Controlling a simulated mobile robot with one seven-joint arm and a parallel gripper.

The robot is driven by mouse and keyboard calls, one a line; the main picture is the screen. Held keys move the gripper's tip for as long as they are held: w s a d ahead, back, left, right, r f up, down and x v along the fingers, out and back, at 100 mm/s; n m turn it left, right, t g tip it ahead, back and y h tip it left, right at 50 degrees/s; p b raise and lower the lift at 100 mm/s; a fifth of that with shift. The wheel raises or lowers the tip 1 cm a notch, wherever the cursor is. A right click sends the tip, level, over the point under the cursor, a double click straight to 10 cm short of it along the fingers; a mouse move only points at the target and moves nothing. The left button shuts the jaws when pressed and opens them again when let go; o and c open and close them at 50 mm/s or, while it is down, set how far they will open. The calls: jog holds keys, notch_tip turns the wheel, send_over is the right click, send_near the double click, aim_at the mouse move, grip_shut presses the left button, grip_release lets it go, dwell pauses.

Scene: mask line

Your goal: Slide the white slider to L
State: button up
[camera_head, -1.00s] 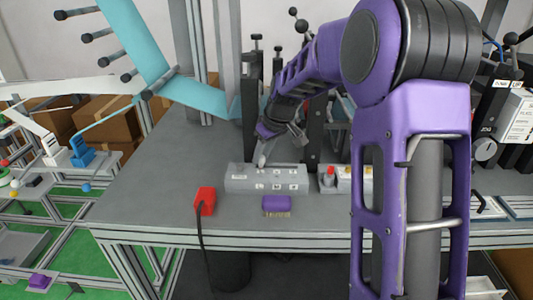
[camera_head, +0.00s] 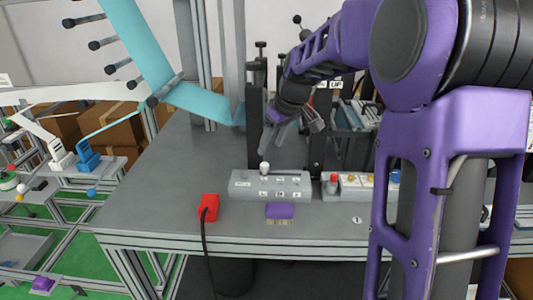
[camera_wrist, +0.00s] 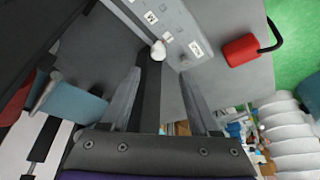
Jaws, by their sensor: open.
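The white slider (camera_head: 265,168) is a small white knob at the back edge of a grey box (camera_head: 301,180) on the table. It also shows in the wrist view (camera_wrist: 158,50), just beyond the fingertips. The box has small white labels along its front; their letters are too small to read surely, so I cannot tell which marks L. My gripper (camera_head: 290,130) is above and behind the box, apart from the slider. In the wrist view my gripper (camera_wrist: 158,80) has its two fingers spread with nothing between them.
A red block (camera_head: 208,207) with a black cable stands left of the box. A purple connector-like piece (camera_head: 280,211) lies in front. A second box with a red button (camera_head: 332,184) stands to the right. Dark uprights (camera_head: 255,130) rise behind. The table's left part is clear.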

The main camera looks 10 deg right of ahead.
jog(key=p+v, duration=0.1)
jog(key=v, duration=0.8)
jog(key=shift+r, duration=0.2)
